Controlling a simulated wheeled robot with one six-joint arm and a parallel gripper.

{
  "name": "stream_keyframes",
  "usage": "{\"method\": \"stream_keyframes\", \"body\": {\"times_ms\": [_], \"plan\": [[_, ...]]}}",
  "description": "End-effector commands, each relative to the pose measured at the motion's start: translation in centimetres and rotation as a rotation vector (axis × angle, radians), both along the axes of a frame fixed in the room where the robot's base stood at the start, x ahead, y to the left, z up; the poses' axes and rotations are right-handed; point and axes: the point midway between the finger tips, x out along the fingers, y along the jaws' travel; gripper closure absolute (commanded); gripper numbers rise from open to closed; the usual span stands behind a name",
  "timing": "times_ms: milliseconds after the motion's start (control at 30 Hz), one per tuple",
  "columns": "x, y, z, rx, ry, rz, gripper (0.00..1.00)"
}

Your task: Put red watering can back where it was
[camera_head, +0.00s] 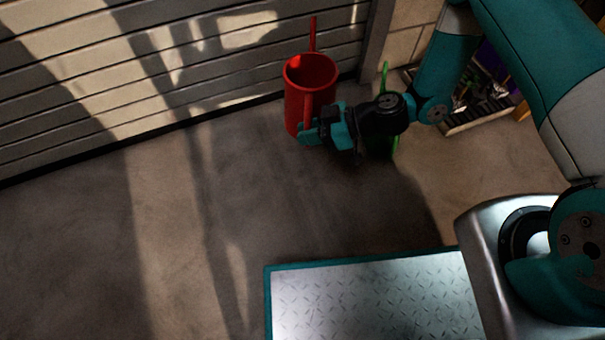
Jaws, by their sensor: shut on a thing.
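The red watering can (311,72) is in the upper middle of the head view, in front of the slatted garage door. It looks upright, with its open top showing and a thin red spout rising at its far side. My gripper (308,132) is shut on the can at its near right side, around its handle as far as I can tell. The fingertips are partly hidden against the can. I cannot tell whether the can's base touches the floor.
A green object (384,143) stands just right of the can, mostly hidden behind my gripper. A dark rack or crate (478,118) with items stands by the wall at upper right. The slatted door (150,60) closes off the back. The concrete floor (90,240) at left is clear.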

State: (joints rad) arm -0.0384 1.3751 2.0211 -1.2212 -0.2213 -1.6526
Motion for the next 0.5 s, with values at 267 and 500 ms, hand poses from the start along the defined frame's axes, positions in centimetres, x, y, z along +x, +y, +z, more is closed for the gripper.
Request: {"method": "stream_keyframes", "body": {"times_ms": [267,500], "plan": [[-1.0,1.4,-4.8,0.000,-0.001,0.033,1.00],[-1.1,1.4,-11.8,0.000,-0.001,0.033,1.00]]}}
